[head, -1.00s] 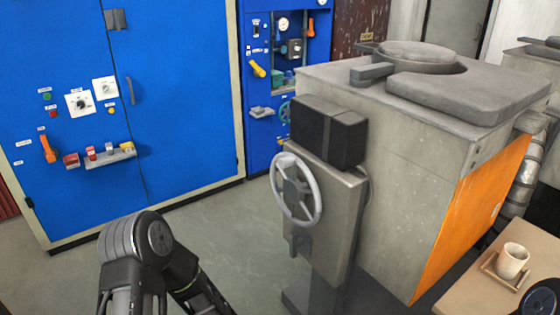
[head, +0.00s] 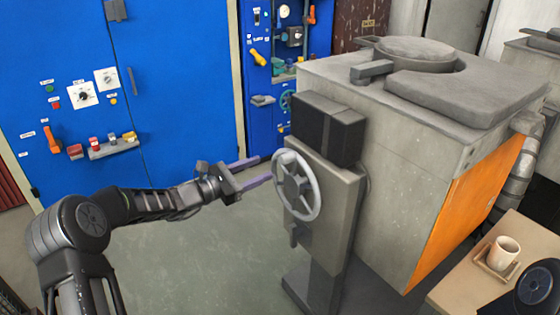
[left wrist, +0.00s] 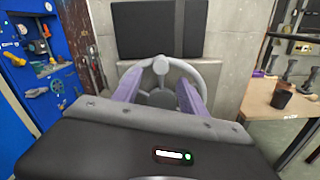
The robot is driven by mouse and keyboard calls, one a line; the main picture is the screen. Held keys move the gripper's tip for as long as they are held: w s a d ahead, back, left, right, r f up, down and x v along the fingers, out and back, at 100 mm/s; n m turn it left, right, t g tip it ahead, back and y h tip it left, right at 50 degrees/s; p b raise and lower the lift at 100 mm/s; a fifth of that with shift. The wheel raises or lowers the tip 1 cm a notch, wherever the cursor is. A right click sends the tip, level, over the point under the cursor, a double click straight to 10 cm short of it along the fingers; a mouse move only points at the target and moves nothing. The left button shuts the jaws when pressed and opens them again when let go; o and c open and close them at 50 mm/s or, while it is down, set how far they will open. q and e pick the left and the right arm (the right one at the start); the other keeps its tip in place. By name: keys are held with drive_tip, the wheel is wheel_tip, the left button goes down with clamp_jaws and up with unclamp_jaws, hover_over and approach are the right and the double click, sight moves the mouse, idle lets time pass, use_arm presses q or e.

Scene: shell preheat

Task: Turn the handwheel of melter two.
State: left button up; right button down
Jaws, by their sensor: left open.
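The handwheel (head: 314,187) is a light grey spoked wheel on the front of a grey box on a post, beside the large grey furnace body (head: 400,165). My left gripper (head: 266,170) is open, with its purple fingers pointing at the wheel from the left. In the left wrist view the handwheel (left wrist: 162,68) shows between and beyond the two fingers (left wrist: 162,92), with its rim passing near both tips. I cannot tell whether the fingers touch it. My right gripper is not seen; a dark round part of mine shows at the lower right.
A black box (head: 328,128) sits just above the wheel. A blue cabinet (head: 180,110) with switches stands behind on the left. A wooden table (head: 462,285) with a cup (head: 503,252) is at the lower right. The floor (head: 210,250) left of the post is clear.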

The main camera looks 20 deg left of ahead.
sight(281, 160)
use_arm(q)
drive_tip(key=shift+w+d, duration=0.1)
drive_tip(key=p+x, duration=0.2)
drive_tip(key=x, duration=0.4)
drive_tip(key=shift+w+d, duration=0.15)
drive_tip(key=shift+w, duration=0.05)
drive_tip(key=shift+w+d, duration=0.35)
drive_tip(key=shift+w, duration=0.1)
clamp_jaws()
idle(0.9)
